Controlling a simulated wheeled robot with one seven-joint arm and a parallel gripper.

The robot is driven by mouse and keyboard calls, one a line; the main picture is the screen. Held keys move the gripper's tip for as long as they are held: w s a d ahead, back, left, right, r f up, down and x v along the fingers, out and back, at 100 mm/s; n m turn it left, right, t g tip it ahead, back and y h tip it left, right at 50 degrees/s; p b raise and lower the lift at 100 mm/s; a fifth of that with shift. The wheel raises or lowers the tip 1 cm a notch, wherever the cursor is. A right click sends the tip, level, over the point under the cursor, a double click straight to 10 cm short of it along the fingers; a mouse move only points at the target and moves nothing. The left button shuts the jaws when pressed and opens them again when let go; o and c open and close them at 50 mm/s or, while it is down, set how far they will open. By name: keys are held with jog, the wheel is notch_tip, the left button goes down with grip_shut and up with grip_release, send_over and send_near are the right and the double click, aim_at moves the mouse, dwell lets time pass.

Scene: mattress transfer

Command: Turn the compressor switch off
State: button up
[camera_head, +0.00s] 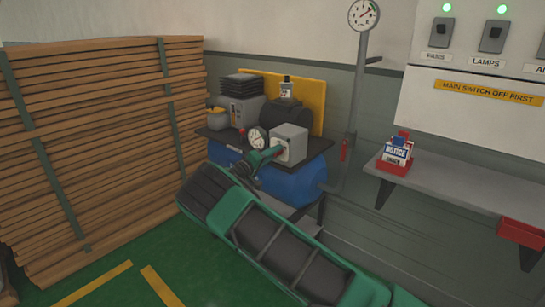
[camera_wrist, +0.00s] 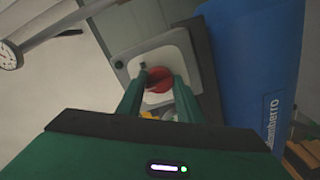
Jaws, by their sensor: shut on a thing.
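The compressor has a blue tank (camera_head: 300,182) with a black motor and a grey switch box (camera_head: 291,139) on its right side, seen against the wall in the head view. In the wrist view, a red round switch knob (camera_wrist: 158,76) sits on the face of the pale grey box (camera_wrist: 174,43). My gripper (camera_head: 274,152) reaches the front of the box in the head view. In the wrist view my gripper (camera_wrist: 161,84) has its green fingers on either side of the red knob, shut on it. The knob is hidden in the head view, and its setting cannot be read.
A tall plank stack (camera_head: 100,150) stands on the left. A gauge (camera_head: 257,138) is close to my gripper. A grey bench (camera_head: 450,188) with a red notice holder (camera_head: 394,166) is on the right, below the wall switch panel (camera_head: 470,70). Some green floor is clear.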

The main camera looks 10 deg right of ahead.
jog(key=shift+w+a, duration=0.15)
jog(key=shift+a, duration=0.1)
jog(key=o, duration=1)
jog(key=shift+f, duration=0.15)
jog(key=shift+o, duration=0.4)
jog(key=shift+d, duration=0.1)
jog(key=v, duration=1.1)
jog(key=shift+d, duration=0.15)
